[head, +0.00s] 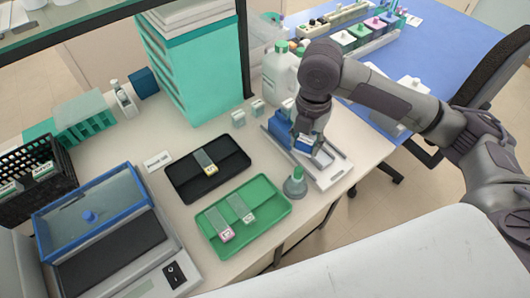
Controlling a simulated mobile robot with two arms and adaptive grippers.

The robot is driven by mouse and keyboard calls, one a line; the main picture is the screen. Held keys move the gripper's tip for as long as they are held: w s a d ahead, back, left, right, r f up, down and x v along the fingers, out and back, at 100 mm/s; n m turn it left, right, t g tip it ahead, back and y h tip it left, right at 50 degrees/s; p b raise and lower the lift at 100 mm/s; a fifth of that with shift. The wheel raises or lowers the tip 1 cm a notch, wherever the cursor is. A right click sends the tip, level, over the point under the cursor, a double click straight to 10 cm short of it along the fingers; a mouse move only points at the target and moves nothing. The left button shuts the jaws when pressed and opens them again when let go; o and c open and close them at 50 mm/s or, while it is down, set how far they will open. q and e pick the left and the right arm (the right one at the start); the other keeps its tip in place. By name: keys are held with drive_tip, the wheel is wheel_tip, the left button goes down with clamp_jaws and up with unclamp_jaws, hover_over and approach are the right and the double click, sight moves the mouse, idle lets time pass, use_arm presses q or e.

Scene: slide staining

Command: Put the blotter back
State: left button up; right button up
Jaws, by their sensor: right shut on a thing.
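My right gripper (308,147) points down over a white tray with grey rails (335,176) near the right edge of the bench. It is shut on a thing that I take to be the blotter. The fingers and the arm hide most of it, so I cannot tell its shape or whether it touches the tray. A blue block (281,131) shows just left of the fingers, partly hidden by the gripper. My left gripper is not in view.
Green (273,212) and black (180,190) trays holding slides lie to the left. White bottles (278,70) stand behind. A blue-lidded device (90,215) is at front left.

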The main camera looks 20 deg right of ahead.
drive_tip(key=p, duration=0.2)
hover_over(265, 156)
wheel_tip(265, 156, down, 6)
drive_tip(key=shift+s+f, duration=0.1)
drive_tip(key=shift+f, duration=0.05)
wheel_tip(265, 156, down, 4)
drive_tip(key=shift+r+p, duration=0.1)
drive_tip(key=shift+p, duration=0.45)
drive_tip(key=shift+f, duration=0.25)
drive_tip(key=shift+f, duration=0.15)
drive_tip(key=o, duration=1.1)
wheel_tip(265, 156, up, 12)
drive_tip(key=b, duration=0.2)
drive_tip(key=shift+r+b, duration=0.2)
drive_tip(key=shift+b, duration=0.1)
